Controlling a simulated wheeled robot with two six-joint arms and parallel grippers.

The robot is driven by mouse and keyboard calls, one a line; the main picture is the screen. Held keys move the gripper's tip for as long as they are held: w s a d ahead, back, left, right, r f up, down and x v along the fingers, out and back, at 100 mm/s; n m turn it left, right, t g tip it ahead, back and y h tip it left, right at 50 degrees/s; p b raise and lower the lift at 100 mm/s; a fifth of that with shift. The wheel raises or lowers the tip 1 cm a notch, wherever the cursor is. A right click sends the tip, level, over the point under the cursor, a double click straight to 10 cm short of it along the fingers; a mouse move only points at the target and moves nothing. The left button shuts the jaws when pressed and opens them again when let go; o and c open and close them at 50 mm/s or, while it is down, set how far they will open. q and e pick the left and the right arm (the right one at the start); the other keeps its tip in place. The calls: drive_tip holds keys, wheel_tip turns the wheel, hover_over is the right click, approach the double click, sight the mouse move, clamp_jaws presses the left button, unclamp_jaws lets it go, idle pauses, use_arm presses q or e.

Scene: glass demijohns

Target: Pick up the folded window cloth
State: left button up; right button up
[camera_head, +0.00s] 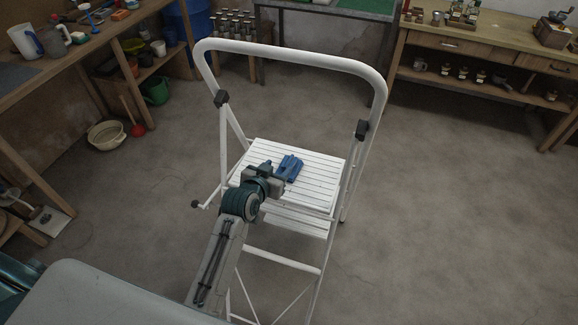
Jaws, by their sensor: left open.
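A blue folded cloth (289,167) lies on the white slatted top step (318,180) of a stepladder in the middle of the head view. My left gripper (277,177) is over the left part of that step, at the cloth's left side. It is open. Its fingertips are small and dark here, and I cannot tell whether they touch the cloth. The wrist hides part of the step's near left edge. My right gripper does not show.
The stepladder's white hoop rail (290,52) rises behind the step, with side posts left and right. A wooden bench (90,45) stands at the left, another (480,45) at the back right. A bowl (106,135) and red plunger lie on the left floor. The right floor is clear.

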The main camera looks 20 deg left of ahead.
sight(289, 160)
use_arm(q)
drive_tip(key=x, duration=0.2)
drive_tip(key=shift+w, duration=0.3)
drive_tip(key=shift+w+d+f+p, duration=0.15)
drive_tip(key=shift+w+f+p, duration=0.2)
drive_tip(key=shift+w, duration=0.3)
drive_tip(key=p+x, duration=0.1)
drive_tip(key=x, duration=0.1)
drive_tip(key=p+x, duration=0.1)
drive_tip(key=shift+w+d+f, duration=0.25)
drive_tip(key=shift+w+d, duration=0.05)
drive_tip(key=shift+d, duration=0.15)
drive_tip(key=shift+w+f, duration=0.25)
drive_tip(key=shift+w, duration=0.15)
drive_tip(key=shift+c, duration=0.7)
drive_tip(key=c, duration=0.9)
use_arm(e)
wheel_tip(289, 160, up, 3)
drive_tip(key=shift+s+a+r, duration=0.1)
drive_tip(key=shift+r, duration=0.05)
